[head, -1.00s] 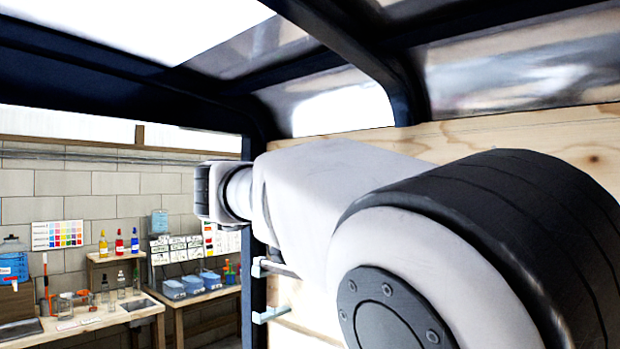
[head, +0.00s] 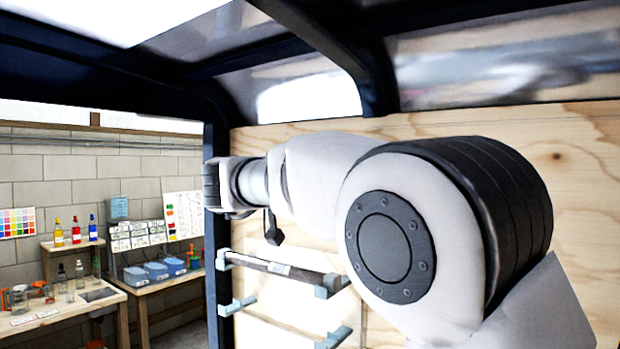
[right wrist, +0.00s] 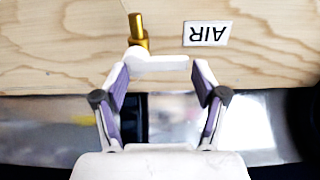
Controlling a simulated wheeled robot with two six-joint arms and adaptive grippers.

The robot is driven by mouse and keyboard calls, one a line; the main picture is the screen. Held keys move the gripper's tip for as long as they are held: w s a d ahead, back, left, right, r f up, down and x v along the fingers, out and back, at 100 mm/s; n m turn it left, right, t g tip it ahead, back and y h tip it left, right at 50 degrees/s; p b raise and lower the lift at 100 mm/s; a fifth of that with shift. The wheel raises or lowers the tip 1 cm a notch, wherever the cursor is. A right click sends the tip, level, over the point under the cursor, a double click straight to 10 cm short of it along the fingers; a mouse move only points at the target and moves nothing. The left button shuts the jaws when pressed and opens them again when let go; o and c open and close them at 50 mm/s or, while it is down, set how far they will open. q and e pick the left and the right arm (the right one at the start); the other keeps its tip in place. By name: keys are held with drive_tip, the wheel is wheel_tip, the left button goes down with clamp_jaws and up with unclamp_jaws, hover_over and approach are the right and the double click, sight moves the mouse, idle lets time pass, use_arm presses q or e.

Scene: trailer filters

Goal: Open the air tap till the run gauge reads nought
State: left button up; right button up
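The air tap shows in the right wrist view as a brass stem (right wrist: 138,32) on the plywood wall with a white lever (right wrist: 158,64) at its end. An upside-down AIR label (right wrist: 206,34) is beside it. My right gripper (right wrist: 158,72) is open, its two fingers apart with the lever across their tips; I cannot tell whether they touch it. In the head view my right arm fills the middle and its fingers are hidden. The run gauge and my left gripper are in neither view.
In the head view, brackets (head: 240,304) stick out from the plywood wall (head: 570,220), with a dark bar across the upper ones, below my arm. A dark blue frame post (head: 216,300) stands left of them. Benches (head: 190,279) with bottles and blue bins are beyond.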

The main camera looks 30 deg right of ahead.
drive_tip(key=shift+s+r, duration=0.1)
drive_tip(key=shift+s, duration=0.15)
drive_tip(key=c, duration=0.4)
drive_tip(key=shift+w, duration=0.15)
drive_tip(key=shift+n, duration=0.3)
drive_tip(key=f+n, duration=0.1)
drive_tip(key=n, duration=0.4)
drive_tip(key=f+n, duration=0.1)
drive_tip(key=n, duration=0.4)
drive_tip(key=s+n, duration=0.1)
drive_tip(key=n, duration=0.4)
drive_tip(key=shift+d+f, duration=0.2)
drive_tip(key=shift+f, duration=0.2)
